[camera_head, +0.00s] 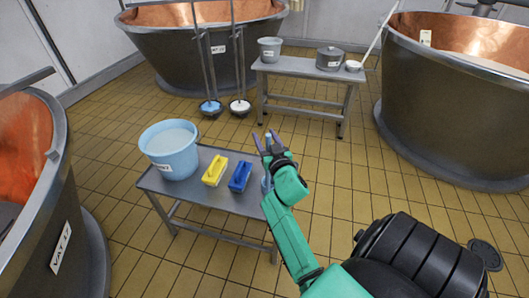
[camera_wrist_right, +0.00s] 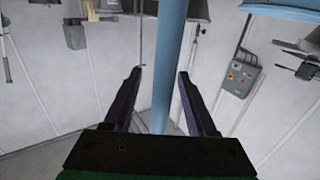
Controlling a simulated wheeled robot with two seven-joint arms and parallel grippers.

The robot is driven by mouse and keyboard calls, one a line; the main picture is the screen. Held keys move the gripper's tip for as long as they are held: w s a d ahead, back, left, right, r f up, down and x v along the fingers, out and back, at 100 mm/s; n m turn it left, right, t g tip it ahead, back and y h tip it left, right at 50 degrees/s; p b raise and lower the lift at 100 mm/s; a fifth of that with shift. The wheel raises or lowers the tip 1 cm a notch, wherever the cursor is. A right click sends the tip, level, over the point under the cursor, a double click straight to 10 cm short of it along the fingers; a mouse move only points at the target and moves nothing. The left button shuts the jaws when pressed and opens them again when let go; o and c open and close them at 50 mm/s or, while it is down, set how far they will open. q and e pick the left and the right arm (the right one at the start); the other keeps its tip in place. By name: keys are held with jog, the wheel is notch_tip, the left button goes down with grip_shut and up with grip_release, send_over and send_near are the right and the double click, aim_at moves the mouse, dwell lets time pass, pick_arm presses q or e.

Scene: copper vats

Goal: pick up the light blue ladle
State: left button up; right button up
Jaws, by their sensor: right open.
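The light blue ladle shows as a thin light blue shaft (camera_head: 267,182) at the right end of the low metal table, mostly hidden behind my right gripper and arm. In the right wrist view its straight shaft (camera_wrist_right: 168,65) runs from the top edge down between the two dark fingers. My right gripper (camera_head: 264,141) is open, and the fingers (camera_wrist_right: 160,80) stand on either side of the shaft, with a visible gap on both sides. The ladle's bowl cannot be made out. My left gripper is not in view.
The low table (camera_head: 225,196) also holds a light blue bucket (camera_head: 170,150), a yellow brush (camera_head: 215,171) and a blue brush (camera_head: 240,176). A back bench (camera_head: 300,70) bears a grey bucket (camera_head: 270,49) and a pot (camera_head: 329,58). Copper vats stand left, behind and right.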

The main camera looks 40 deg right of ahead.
jog(key=shift+w+d+f, duration=0.1)
jog(key=shift+w+f, duration=0.05)
jog(key=shift+w, duration=0.05)
jog(key=shift+s+a+r, duration=0.25)
jog(key=shift+s+r, duration=0.2)
jog(key=shift+r, duration=0.05)
jog(key=c, duration=0.8)
jog(key=shift+f, duration=0.15)
grip_shut()
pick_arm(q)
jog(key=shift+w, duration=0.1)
pick_arm(e)
jog(key=shift+w+f, duration=0.1)
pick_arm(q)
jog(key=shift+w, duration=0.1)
